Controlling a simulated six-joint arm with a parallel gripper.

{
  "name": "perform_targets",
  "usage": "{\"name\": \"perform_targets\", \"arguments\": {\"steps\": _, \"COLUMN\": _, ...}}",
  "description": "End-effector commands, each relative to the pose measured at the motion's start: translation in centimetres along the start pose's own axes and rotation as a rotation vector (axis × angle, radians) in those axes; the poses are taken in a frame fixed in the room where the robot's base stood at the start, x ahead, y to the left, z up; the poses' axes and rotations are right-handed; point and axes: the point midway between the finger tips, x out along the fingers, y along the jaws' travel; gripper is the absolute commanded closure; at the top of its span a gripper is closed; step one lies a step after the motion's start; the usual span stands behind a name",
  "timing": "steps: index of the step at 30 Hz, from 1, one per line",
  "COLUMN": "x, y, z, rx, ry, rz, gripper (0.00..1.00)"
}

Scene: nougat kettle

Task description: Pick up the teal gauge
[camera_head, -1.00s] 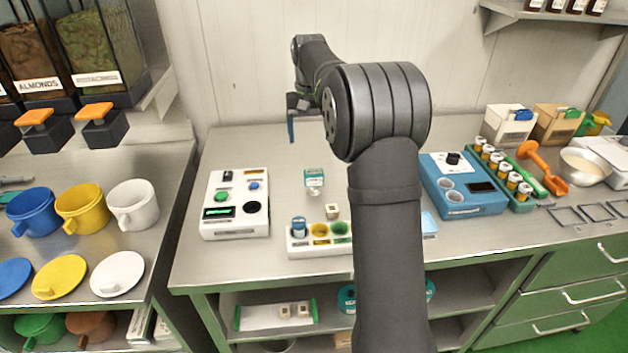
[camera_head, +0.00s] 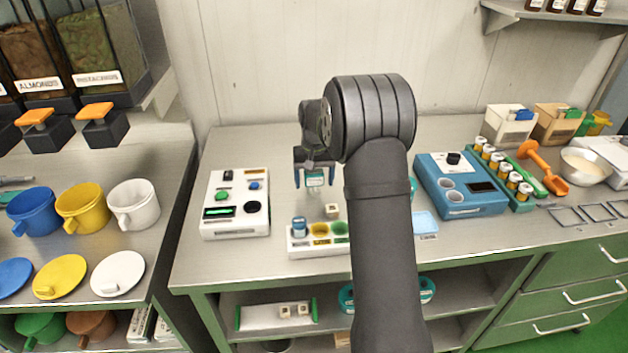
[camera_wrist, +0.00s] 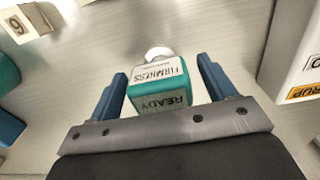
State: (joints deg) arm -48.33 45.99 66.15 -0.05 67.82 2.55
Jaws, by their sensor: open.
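The teal gauge (camera_wrist: 160,86) is a small teal block with a white cap. Its labels read FIRMNESS and READY in the wrist view. It stands on the steel counter behind the tray with coloured wells, and it shows in the head view (camera_head: 315,181). My gripper (camera_wrist: 160,82) is open, with one blue finger on each side of the gauge and a visible gap to it. In the head view my gripper (camera_head: 314,182) is low over the counter, around the gauge, partly hiding it.
A white tray (camera_head: 298,248) with coloured wells stands in front, with a small numbered block (camera_head: 332,210) close by. A white control box (camera_head: 236,230) is at left. A blue device (camera_head: 470,207) is right of my arm. Counter behind the gripper is clear.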

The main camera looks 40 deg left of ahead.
Motion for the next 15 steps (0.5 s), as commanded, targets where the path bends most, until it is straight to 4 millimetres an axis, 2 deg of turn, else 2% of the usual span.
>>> {"name": "perform_targets", "arguments": {"steps": 3, "x": 1.05, "y": -0.04, "z": 0.01, "rx": 0.0, "ry": -0.001, "rz": 0.001, "gripper": 0.24}}
{"name": "perform_targets", "arguments": {"steps": 10, "x": 1.16, "y": -0.05, "z": -0.02, "rx": 0.0, "ry": 0.001, "rz": 0.001, "gripper": 0.24}}
{"name": "perform_targets", "arguments": {"steps": 11, "x": 1.16, "y": -0.05, "z": -0.02, "rx": 0.0, "ry": 0.001, "rz": 0.001, "gripper": 0.28}}
{"name": "perform_targets", "arguments": {"steps": 15, "x": 1.14, "y": -0.05, "z": -0.02, "rx": 0.0, "ry": 0.001, "rz": 0.001, "gripper": 0.55}}
